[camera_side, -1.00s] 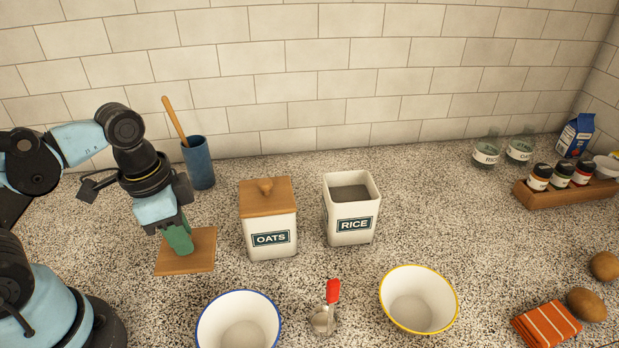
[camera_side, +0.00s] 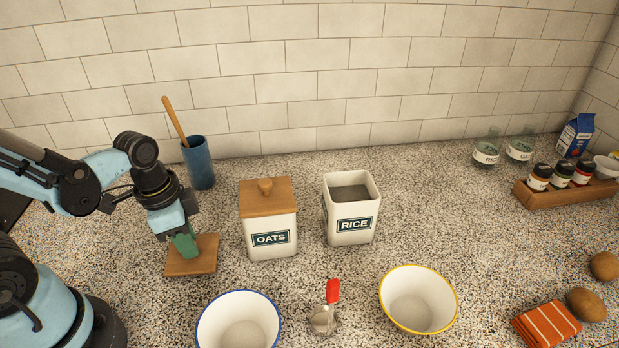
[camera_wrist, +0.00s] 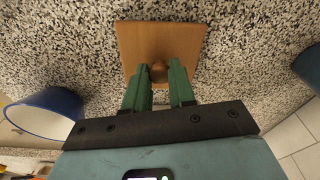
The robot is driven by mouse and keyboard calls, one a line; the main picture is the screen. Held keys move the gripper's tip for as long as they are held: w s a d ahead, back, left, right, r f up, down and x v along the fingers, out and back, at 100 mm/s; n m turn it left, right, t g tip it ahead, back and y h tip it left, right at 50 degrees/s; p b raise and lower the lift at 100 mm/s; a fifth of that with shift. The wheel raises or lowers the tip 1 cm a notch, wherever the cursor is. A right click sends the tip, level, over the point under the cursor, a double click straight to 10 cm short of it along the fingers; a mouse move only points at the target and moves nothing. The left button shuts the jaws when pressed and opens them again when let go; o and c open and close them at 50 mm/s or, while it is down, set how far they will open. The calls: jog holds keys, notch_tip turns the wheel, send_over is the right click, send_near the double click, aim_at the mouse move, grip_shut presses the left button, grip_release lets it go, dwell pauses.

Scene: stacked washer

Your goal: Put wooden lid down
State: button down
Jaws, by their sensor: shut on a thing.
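The wooden lid (camera_side: 205,262) is a square board with a round knob, left of the oats canister. In the wrist view the lid (camera_wrist: 180,40) lies beyond my green fingers, with its knob (camera_wrist: 158,72) between the fingertips. My gripper (camera_side: 187,248) is shut on the knob from above; it also shows in the wrist view (camera_wrist: 158,80). The lid looks level and at or very near the counter; I cannot tell whether it touches. The rice canister (camera_side: 351,208) is open at the top.
The oats canister (camera_side: 270,220) stands just right of the lid with its own wooden lid on. A blue utensil cup (camera_side: 198,163) is behind. A blue-rimmed bowl (camera_side: 238,322), a red-handled scoop (camera_side: 326,310) and a yellow-rimmed bowl (camera_side: 418,299) are in front.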

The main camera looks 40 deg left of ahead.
jog(key=shift+f, duration=0.3)
jog(key=shift+f, duration=0.15)
jog(key=c, duration=0.9)
grip_release()
jog(key=shift+c, duration=0.2)
jog(key=shift+s+r, duration=0.65)
jog(key=shift+r, duration=5.35)
jog(key=w+n+t, duration=0.6)
jog(key=shift+w+d+r+n+y, duration=0.15)
jog(key=shift+w+d+n+y, duration=0.15)
jog(key=shift+w+y, duration=0.1)
